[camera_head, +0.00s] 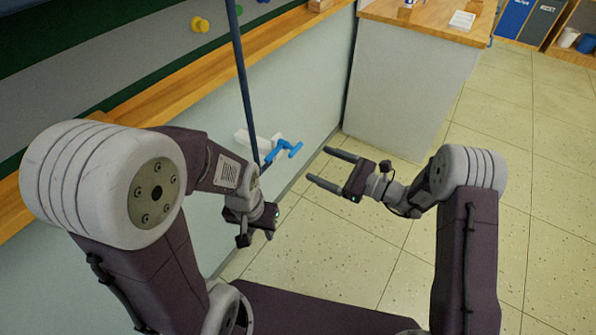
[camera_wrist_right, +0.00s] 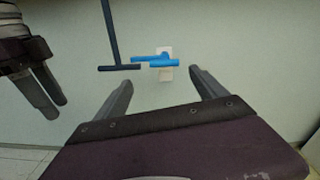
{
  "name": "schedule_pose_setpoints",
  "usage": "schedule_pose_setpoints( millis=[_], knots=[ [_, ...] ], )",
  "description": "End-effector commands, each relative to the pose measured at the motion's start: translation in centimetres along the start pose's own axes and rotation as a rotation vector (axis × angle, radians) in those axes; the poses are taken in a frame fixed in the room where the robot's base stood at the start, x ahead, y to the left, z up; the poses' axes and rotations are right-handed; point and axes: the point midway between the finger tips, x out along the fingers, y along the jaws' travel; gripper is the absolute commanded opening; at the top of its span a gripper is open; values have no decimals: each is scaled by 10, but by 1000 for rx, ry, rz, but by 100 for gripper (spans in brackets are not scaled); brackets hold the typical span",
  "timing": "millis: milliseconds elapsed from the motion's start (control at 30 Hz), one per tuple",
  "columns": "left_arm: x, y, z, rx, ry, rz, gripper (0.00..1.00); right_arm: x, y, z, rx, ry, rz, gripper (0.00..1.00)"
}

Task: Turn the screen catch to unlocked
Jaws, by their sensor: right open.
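The screen catch (camera_head: 284,149) is a bright blue bar-shaped handle on a white mount (camera_head: 245,138) on the pale wall panel. In the right wrist view the catch (camera_wrist_right: 157,62) lies roughly level, ahead of the jaws. My right gripper (camera_head: 319,164) is open and empty, its fingers pointing at the wall, a little right of the catch and apart from it. My left gripper (camera_head: 257,228) hangs below and left of the catch. Its fingers (camera_wrist_right: 57,109) show at the left of the right wrist view; their gap is unclear.
A dark blue rod (camera_head: 243,80) with a crossbar (camera_wrist_right: 120,68) at its lower end hangs close left of the catch. A wooden ledge (camera_head: 180,92) runs above the panel. A wood-topped cabinet (camera_head: 398,85) stands beyond. The tiled floor at right is clear.

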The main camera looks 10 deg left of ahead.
Motion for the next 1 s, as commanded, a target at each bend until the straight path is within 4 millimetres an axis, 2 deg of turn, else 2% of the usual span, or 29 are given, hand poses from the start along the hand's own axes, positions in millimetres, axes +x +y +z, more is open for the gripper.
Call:
schedule_pose_setpoints(
  millis=[33, 100, 233, 500, 633, 767, 967, 1000],
  knots=[
    [5, 0, 0, 0, 1, 0, 36, 0, -5, -5, 7, -15, -23, 81],
    [3, 0, 0, 0, 1, 0, 36, 0, -9, -3, 10, -23, -36, 81],
    [5, 0, 0, 0, 1, 0, 36, 9, -8, -2, 8, -22, -32, 81],
    [22, 0, 2, 0, 1, 0, 36, 64, -8, -3, 7, -22, -29, 81],
    [27, 0, 3, 0, 1, 0, 36, 82, -10, -2, 8, -20, -32, 81],
    [28, 0, 3, 0, 1, 0, 36, 91, -10, 0, 9, -20, -32, 81],
    [27, 0, 3, 0, 0, 0, 36, 91, -11, 0, 10, -19, -33, 81],
    [27, 0, 3, 0, 0, 0, 36, 91, -11, 0, 10, -19, -33, 78]
  ],
)
